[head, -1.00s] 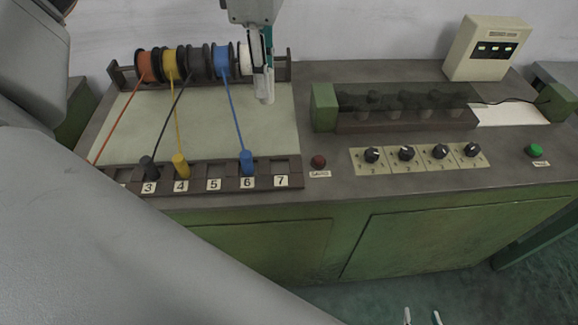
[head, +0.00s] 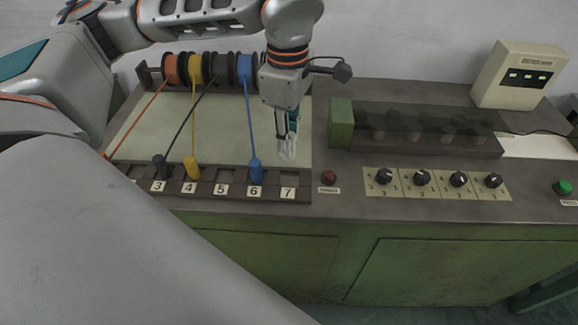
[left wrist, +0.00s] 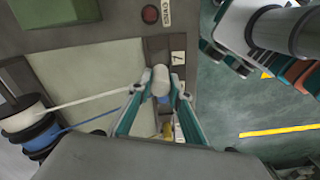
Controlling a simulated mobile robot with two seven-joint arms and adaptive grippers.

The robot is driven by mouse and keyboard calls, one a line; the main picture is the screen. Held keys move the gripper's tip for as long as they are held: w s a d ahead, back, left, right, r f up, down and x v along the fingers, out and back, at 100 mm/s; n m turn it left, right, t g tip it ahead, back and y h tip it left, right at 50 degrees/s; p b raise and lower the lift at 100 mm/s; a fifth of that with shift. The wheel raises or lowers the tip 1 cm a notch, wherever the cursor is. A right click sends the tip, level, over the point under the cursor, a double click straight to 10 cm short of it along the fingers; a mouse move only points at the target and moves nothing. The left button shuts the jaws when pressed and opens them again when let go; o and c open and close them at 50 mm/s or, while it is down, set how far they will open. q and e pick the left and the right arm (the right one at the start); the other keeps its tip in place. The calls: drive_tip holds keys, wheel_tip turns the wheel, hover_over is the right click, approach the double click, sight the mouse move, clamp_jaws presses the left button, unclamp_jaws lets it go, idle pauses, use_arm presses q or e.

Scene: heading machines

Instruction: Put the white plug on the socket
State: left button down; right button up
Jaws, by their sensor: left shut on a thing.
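My left gripper (head: 287,138) is shut on the white plug (head: 287,151) and holds it over the pale panel, just behind the end of the socket row. In the left wrist view the plug (left wrist: 160,81) sits between the fingertips, and its white cord runs left to the white spool (left wrist: 22,115). The socket marked 7 (head: 289,180) has no plug in it and lies just in front of the held plug; the height between them is hard to tell. My right gripper is not in view.
The blue plug (head: 256,172) stands at 6, the yellow plug (head: 191,168) at 4 and the black plug (head: 160,167) at 3; 5 is empty. A red button (head: 329,177) is right of the row. A green block (head: 341,124) stands behind it.

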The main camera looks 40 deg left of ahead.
use_arm(q)
drive_tip(key=shift+f+b, duration=0.3)
drive_tip(key=shift+f, duration=3.8)
drive_tip(key=shift+f, duration=0.1)
drive_tip(key=shift+f, duration=0.1)
drive_tip(key=c, duration=1.9)
unclamp_jaws()
wheel_tip(320, 180, up, 12)
drive_tip(key=shift+r+p, duration=0.2)
drive_tip(key=shift+p, duration=0.4)
